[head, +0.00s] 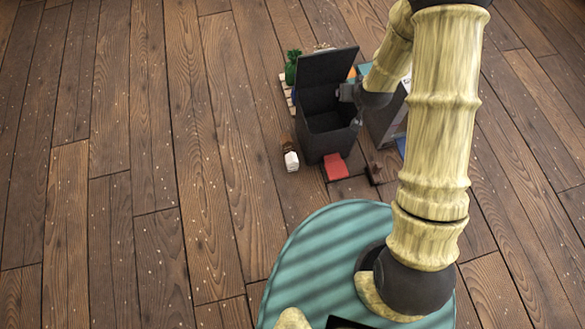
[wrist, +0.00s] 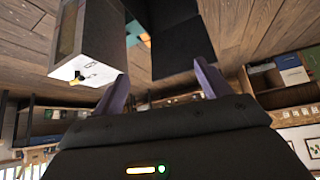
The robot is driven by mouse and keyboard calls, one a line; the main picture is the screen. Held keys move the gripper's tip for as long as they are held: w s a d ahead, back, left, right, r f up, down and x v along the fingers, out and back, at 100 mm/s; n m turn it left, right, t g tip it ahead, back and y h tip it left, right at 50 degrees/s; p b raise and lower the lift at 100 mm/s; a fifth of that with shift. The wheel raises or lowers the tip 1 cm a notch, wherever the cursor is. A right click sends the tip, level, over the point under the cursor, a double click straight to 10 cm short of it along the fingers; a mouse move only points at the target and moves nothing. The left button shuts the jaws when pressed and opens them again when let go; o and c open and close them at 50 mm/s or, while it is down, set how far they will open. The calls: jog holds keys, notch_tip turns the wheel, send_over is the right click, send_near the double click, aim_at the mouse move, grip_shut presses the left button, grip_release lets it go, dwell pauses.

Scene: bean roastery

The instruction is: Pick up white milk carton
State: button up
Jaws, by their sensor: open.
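A small white object (head: 291,161), which looks like the milk carton, is on the wooden floor in the head view, just left of a dark open-lidded bin (head: 318,138). It is too small to read any marking. My gripper (head: 346,92) is at the bin's upper right edge, up and to the right of the white object and apart from it. In the wrist view my gripper (wrist: 160,71) has its two purple fingers spread, with nothing held between them. I cannot make out the carton in the wrist view.
A brown item (head: 287,143) stands right behind the white object. A red item (head: 335,167) lies in front of the bin. A grey box (head: 384,124) stands to the right, and a green item (head: 291,68) behind. The floor at left is clear.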

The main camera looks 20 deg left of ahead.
jog(key=a+f+n+t+y+b, duration=0.1)
jog(key=a+f+b, duration=0.2)
jog(key=f, duration=0.6)
jog(key=a+f+b, duration=0.3)
jog(key=f, duration=0.5)
jog(key=n+t+y+b, duration=0.2)
jog(key=t+y+b, duration=0.2)
jog(key=b, duration=1.4)
send_near(292, 166)
jog(key=v, duration=0.4)
jog(key=shift+s+d+r, duration=0.15)
jog(key=shift+d, duration=0.1)
jog(key=b+x, duration=0.2)
jog(key=x, duration=0.1)
jog(key=b+x, duration=0.2)
jog(key=x, duration=0.2)
jog(key=b+x, duration=0.2)
jog(key=x, duration=0.2)
jog(key=shift+a+f+b, duration=0.15)
jog(key=shift+f+b, duration=0.25)
jog(key=shift+f, duration=0.05)
jog(key=shift+w+a+g, duration=0.1)
jog(key=shift+w+g, duration=0.2)
jog(key=shift+w, duration=0.05)
